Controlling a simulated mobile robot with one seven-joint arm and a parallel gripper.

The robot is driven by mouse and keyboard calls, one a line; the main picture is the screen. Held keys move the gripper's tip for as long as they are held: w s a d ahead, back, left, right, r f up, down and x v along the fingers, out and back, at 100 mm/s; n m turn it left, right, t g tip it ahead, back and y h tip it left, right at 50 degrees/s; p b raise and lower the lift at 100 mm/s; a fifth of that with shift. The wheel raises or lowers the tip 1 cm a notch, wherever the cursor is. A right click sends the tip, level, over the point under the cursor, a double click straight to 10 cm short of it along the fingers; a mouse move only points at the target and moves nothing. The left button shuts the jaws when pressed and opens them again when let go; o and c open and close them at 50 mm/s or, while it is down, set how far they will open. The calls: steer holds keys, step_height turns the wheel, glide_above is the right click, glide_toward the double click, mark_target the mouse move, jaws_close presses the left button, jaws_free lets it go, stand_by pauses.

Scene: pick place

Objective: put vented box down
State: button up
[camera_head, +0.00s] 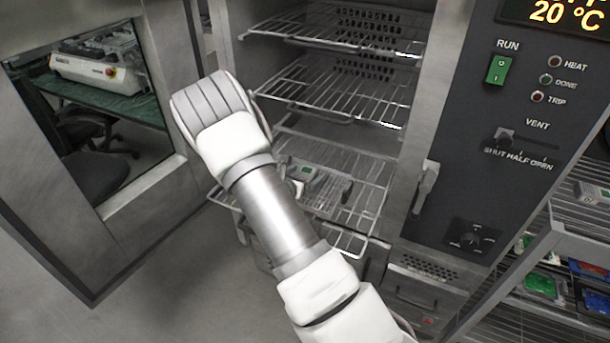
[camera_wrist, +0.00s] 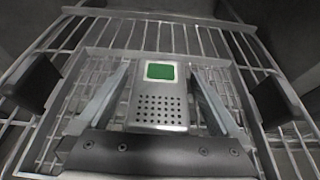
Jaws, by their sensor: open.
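The vented box (camera_wrist: 158,104) is a small grey case with a green panel and rows of dark holes. It appears to rest on a wire tray (camera_wrist: 88,66) with a fine mesh floor. My gripper (camera_wrist: 160,75) is open, with one grey finger on each side of the box and a gap visible beside it. My fingers are mostly hidden there.
Dark upright pieces (camera_wrist: 30,84) flank the tray at left and right. Empty wire shelves (camera_head: 340,92) are above inside the oven. The open oven door (camera_head: 140,220) is at left and the control panel (camera_head: 510,140) at right. A shelf with colored boards (camera_head: 540,284) stands at far right.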

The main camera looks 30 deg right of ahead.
steer(key=shift+r, duration=0.3)
steer(key=v, duration=1.1)
steer(key=shift+s+a+r, duration=0.1)
steer(key=shift+s+a, duration=0.05)
steer(key=shift+a, duration=0.1)
steer(key=s+d+r+m+g+y, duration=0.1)
steer(key=s+d+r+m+g, duration=0.15)
steer(key=s+r+m, duration=0.4)
steer(key=s+d+r+m+g, duration=0.1)
steer(key=s+r+m+g, duration=0.3)
steer(key=s+r+m, duration=0.3)
steer(key=s+a+r+m+t+y, duration=0.3)
steer(key=s+a+r+m+y, duration=0.6)
steer(key=s+a+m, duration=0.3)
steer(key=shift+s+a+r+t+y, duration=0.2)
steer(key=shift+a+r+t+y, duration=0.2)
steer(key=shift+a+r, duration=0.3)
steer(key=shift+d+r, duration=0.1)
